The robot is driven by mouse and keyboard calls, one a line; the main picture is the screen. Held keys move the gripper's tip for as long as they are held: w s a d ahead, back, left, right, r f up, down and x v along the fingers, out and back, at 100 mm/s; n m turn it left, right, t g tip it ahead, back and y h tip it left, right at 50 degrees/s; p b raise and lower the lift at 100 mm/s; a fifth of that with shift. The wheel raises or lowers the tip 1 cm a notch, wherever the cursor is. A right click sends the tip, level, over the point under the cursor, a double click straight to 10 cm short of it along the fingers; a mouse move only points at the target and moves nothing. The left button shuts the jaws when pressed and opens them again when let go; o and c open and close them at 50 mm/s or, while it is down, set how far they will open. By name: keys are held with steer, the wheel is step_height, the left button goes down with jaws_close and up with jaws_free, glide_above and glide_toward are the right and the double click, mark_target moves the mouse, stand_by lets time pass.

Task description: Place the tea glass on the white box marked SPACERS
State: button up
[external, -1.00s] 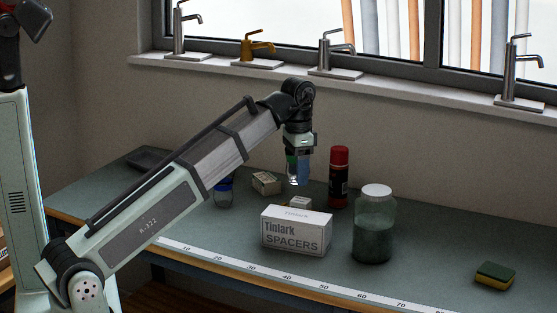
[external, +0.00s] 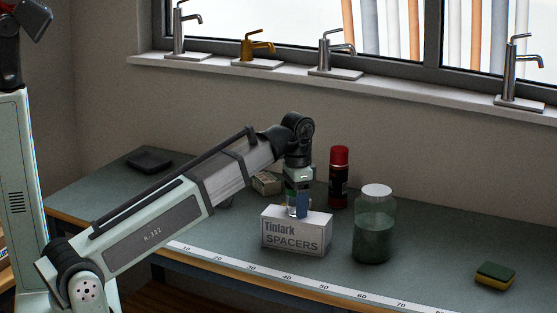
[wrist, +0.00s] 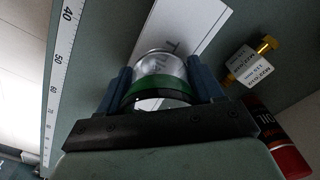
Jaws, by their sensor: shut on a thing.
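My gripper (external: 298,208) is shut on the tea glass and holds it over the white SPACERS box (external: 296,237). In the wrist view the clear glass (wrist: 160,72) with a green band sits between the blue fingers of my gripper (wrist: 162,82). The top of the white box (wrist: 188,28) shows beyond the glass, with part of its lettering. In the external view the fingers reach down to the box's top and mostly hide the glass. I cannot tell whether the glass touches the box.
A lidded jar (external: 374,230) stands just right of the box. A red-capped can (external: 339,180) is behind it. A tagged brass fitting (wrist: 248,65) lies close by in the wrist view. A sponge (external: 495,276) lies far right.

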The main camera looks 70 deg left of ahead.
steer(key=shift+f, duration=0.1)
steer(key=o, duration=1.1)
steer(key=shift+r, duration=3.9)
